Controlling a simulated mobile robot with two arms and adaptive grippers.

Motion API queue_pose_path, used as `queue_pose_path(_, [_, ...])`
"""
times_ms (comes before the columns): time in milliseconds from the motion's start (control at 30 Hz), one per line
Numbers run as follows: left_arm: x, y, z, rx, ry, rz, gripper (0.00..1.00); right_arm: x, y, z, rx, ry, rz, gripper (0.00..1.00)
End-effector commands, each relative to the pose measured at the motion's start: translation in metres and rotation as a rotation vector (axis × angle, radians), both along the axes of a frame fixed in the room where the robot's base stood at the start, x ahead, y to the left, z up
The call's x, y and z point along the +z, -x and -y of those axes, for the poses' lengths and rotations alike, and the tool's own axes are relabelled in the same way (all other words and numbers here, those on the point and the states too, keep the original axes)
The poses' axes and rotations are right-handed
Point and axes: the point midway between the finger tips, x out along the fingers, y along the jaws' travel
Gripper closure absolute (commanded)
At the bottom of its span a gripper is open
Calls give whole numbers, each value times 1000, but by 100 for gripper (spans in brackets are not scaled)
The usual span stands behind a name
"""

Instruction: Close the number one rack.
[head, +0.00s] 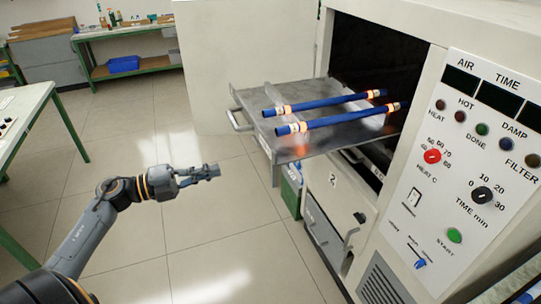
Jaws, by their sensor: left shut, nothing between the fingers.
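A metal rack (250,100) is pulled out of the dark upper opening of the white oven (405,22). I cannot see a number on this rack. Two blue rods (340,120) with orange bands lie across it, side by side, their left ends over its front part. A bar handle (239,119) is on the rack's front edge. My left gripper (214,171) is shut and empty, in the air to the left of the rack and lower in the picture, apart from the handle. My right gripper is out of view.
Below the rack, a panel marked 2 (333,180) and a lower front with a handle (350,238) are on the oven. The control panel (465,150) is at right. A green-legged table (30,105) stands at left. Tiled floor around my left arm is clear.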

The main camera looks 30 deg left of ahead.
Motion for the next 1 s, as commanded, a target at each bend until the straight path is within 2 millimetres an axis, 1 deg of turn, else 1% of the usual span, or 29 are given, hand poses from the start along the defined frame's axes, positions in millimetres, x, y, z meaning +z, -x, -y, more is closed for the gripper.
queue_pose_path(33, [4, -6, 5, 1, 4, 3, 100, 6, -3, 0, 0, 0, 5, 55])
queue_pose_path(167, [6, -26, 22, 1, 7, 5, 100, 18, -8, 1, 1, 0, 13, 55])
queue_pose_path(300, [7, -50, 42, 2, 8, 5, 100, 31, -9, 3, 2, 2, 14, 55])
queue_pose_path(500, [6, -79, 67, 4, 10, 2, 100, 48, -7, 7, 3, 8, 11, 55])
queue_pose_path(700, [2, -95, 80, 4, 7, 1, 100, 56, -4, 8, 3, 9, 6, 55])
queue_pose_path(1000, [0, -99, 83, 4, 5, 1, 100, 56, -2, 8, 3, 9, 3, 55])
